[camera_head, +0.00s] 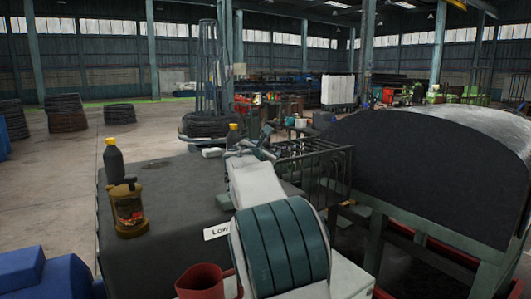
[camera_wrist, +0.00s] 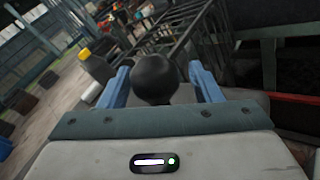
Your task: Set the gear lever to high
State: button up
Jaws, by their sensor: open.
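In the wrist view, a round black knob (camera_wrist: 153,82), which looks like the top of the gear lever, sits between the two blue fingers of my gripper (camera_wrist: 160,70). The fingers are spread, one on each side of the knob, with a visible gap on the right. I cannot tell whether the left finger touches it. The lever's shaft is hidden below the knob. In the head view, my arm covers most of the lever area. A white "Low" label (camera_head: 217,231) shows beside my arm, partly covered by it. No "High" label is visible.
On the dark machine top (camera_head: 165,185) stand a black bottle with a yellow cap (camera_head: 113,160) and a brown jug (camera_head: 128,210). A red mug (camera_head: 202,283) is at the front. A dark wire cage (camera_head: 315,165) and a big drum (camera_head: 430,165) lie to the right.

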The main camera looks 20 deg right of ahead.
jog(key=b+v, duration=0.3)
jog(key=v, duration=1)
jog(key=shift+s+f+b, duration=0.15)
jog(key=shift+b, duration=0.25)
